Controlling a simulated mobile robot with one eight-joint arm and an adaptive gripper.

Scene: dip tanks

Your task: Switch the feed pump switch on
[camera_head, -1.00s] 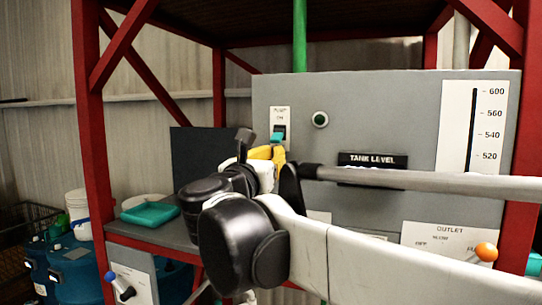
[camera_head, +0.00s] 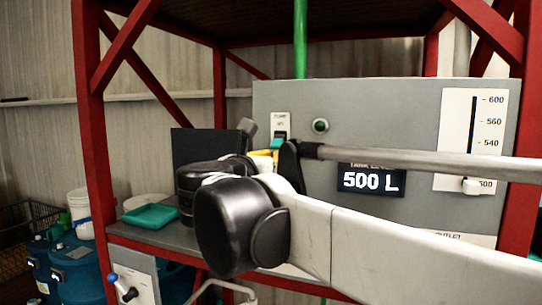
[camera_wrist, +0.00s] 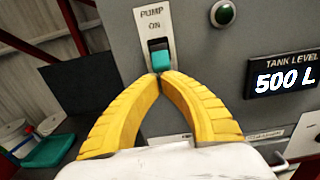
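The pump switch is a teal rocker in a black slot on a white plate (camera_head: 281,121) marked PUMP and ON. In the wrist view the teal rocker (camera_wrist: 161,61) sits at the lower end of its slot, below the ON label. My gripper (camera_wrist: 161,77) has two yellow fingers whose tips meet just under the rocker, with nothing seen between them. I cannot tell whether the tips touch it. In the head view my wrist hides most of the fingers. A round green lamp (camera_head: 320,126) sits right of the plate and looks dark.
The grey panel (camera_head: 400,105) carries a tank level display (camera_head: 371,180) reading 500 L and a scale (camera_head: 460,130) at right. A teal tray (camera_head: 151,217) lies on the shelf at left. Red frame posts (camera_head: 90,140) flank the space. My arm covers the lower panel.

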